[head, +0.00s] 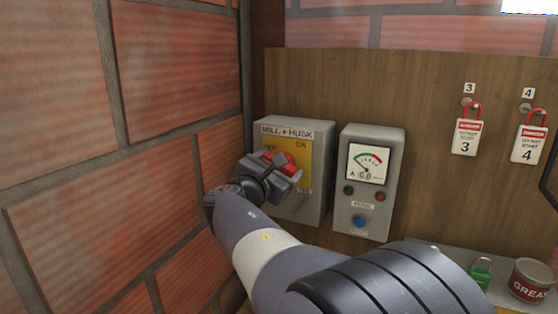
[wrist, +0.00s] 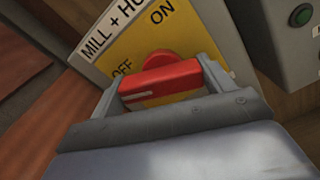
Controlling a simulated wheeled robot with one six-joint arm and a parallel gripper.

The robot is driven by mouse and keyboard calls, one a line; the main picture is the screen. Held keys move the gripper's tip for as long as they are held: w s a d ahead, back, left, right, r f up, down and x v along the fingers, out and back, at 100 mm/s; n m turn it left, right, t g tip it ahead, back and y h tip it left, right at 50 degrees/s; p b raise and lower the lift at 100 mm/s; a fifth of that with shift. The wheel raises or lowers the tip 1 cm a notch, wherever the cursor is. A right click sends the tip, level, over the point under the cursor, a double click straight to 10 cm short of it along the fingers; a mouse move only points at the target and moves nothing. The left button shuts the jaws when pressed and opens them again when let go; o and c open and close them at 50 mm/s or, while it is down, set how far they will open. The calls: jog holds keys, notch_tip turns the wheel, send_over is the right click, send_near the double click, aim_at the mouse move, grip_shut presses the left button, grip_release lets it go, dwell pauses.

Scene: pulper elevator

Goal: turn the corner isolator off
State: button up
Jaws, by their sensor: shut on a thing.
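The corner isolator (head: 322,177) is a grey box labelled MILL + HUSK, mounted on the wooden panel beside the brick wall. Its yellow plate (wrist: 120,50) carries the words OFF and ON. My gripper (head: 275,166) is at the front of the box, shut on the red handle (wrist: 165,78). In the wrist view one finger is at each end of the handle. The handle's left end, with a small white mark, lies near the word OFF. In the head view my gripper hides much of the handle and plate.
A grey meter box (head: 393,170) with a dial, small lamps and a blue button is just right of the isolator. Red padlocks with tags (head: 466,137) hang further right. A green padlock (head: 480,274) and grease tin (head: 532,280) sit on the shelf. The brick wall (head: 90,200) is close on the left.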

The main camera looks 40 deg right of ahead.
jog(key=shift+f+n+p, duration=0.1)
jog(key=shift+n+p, duration=1.1)
jog(key=shift+n, duration=1.1)
jog(key=o, duration=1)
jog(key=b+v, duration=0.2)
jog(key=v, duration=0.9)
jog(key=shift+d, duration=0.2)
jog(key=p+x, duration=0.2)
jog(key=x, duration=0.8)
jog(key=shift+w+d, duration=0.25)
